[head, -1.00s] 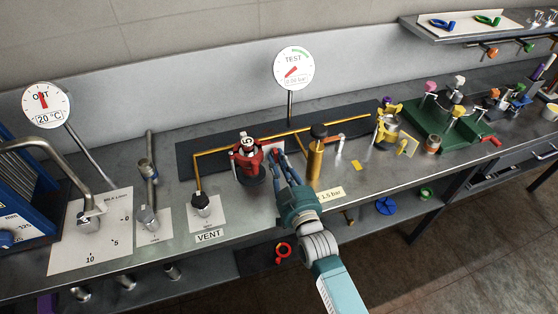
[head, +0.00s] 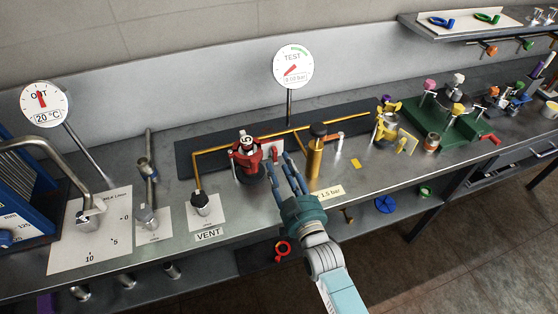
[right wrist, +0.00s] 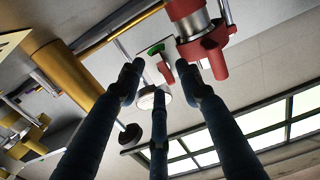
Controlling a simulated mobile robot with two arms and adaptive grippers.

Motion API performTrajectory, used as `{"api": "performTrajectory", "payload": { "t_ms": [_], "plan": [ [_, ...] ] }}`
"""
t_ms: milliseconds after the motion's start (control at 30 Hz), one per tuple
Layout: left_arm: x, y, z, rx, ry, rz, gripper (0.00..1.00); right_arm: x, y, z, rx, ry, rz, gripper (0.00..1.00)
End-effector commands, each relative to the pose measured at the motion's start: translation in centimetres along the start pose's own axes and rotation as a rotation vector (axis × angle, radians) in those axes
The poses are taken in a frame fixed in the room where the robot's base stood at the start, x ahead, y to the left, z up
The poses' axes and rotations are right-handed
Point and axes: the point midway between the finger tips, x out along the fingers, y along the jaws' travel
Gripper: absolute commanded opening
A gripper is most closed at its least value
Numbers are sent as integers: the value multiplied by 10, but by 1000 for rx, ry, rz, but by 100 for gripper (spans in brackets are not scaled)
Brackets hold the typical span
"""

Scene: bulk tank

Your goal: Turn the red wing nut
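A small red part that looks like the red wing nut (head: 275,154) stands before a white plate, just right of the red clamp-like fitting (head: 248,166) on the bench. In the right wrist view the red part (right wrist: 168,71) shows against the plate with a green mark, beyond the fingertips. My right gripper (head: 281,160) is just right of and in front of it. Its fingers are spread with a gap between them, and in the right wrist view (right wrist: 163,80) they hold nothing. I cannot tell the nut's exact turn angle. My left gripper is out of view.
A brass post with a black knob (head: 315,155) stands close to the right of my gripper. Yellow pipes (head: 225,150) run behind the red fitting. The TEST gauge (head: 293,67) stands at the back. The black VENT knob (head: 201,199) is to the left.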

Motion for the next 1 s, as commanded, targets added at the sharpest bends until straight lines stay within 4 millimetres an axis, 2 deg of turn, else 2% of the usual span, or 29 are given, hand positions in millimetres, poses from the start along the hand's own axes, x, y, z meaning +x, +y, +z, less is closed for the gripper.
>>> {"api": "performTrajectory", "payload": {
  "t_ms": [100,333,1000],
  "plan": [
    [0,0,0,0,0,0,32,-21,0,1,0,-2,0,35],
    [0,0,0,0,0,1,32,-44,0,1,0,-2,0,35],
    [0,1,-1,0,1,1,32,-47,0,1,0,-2,0,35]
  ]
}}
